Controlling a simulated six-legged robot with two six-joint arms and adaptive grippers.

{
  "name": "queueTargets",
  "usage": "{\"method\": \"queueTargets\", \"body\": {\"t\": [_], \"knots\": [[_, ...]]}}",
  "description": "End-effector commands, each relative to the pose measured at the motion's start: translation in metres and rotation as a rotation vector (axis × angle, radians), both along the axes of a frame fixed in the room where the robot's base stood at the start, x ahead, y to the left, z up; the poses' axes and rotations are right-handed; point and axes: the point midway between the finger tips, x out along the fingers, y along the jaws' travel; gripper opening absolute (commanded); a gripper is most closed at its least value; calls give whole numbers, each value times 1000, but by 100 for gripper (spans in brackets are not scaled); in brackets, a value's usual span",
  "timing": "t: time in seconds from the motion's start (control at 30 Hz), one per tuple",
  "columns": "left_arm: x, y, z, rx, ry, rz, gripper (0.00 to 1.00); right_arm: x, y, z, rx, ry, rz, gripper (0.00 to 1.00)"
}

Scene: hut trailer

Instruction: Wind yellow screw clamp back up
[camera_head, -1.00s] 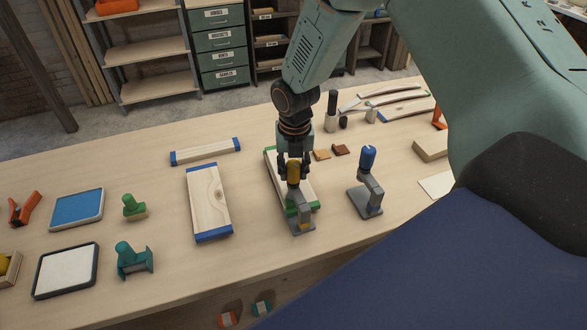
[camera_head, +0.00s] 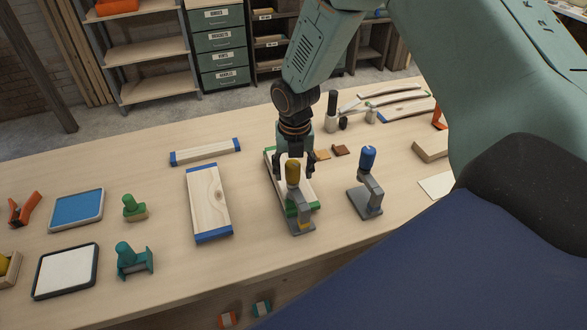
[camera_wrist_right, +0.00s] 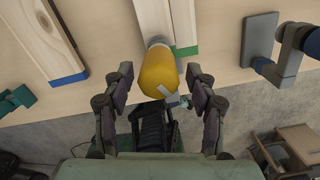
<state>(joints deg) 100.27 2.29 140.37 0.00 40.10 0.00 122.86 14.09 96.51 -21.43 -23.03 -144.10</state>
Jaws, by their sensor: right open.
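The yellow screw clamp (camera_head: 292,172) stands upright on the workbench, with a yellow knob on top of a grey frame and base. In the right wrist view its knob (camera_wrist_right: 158,73) lies between my fingers, with space on both sides. My right gripper (camera_head: 294,172) is open around or just behind the knob; its fingers (camera_wrist_right: 160,85) do not touch it. The clamp stands by the near end of a green-ended board (camera_head: 309,190), and the gripper hides part of that board. My left gripper is not in view.
A blue-knobbed clamp (camera_head: 367,180) stands close on the right. A blue-ended board (camera_head: 208,200) lies to the left. Farther left are a teal clamp (camera_head: 133,262), a green-handled tool (camera_head: 134,207) and framed pads. Bare bench lies in front of the yellow clamp.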

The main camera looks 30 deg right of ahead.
Motion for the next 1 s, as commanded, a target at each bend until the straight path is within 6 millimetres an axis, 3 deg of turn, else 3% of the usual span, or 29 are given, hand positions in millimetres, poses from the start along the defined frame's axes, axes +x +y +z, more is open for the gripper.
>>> {"method": "queueTargets", "body": {"t": [0.17,0.4,0.6,0.8,1.0], "knots": [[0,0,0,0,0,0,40,0,0,23,1,-5,-1,57],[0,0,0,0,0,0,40,-3,2,73,0,-6,0,57],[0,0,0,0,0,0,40,-6,3,104,0,-4,-1,57],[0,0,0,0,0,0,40,-7,3,118,0,-2,-1,57],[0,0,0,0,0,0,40,-8,3,119,0,-1,0,57]]}}
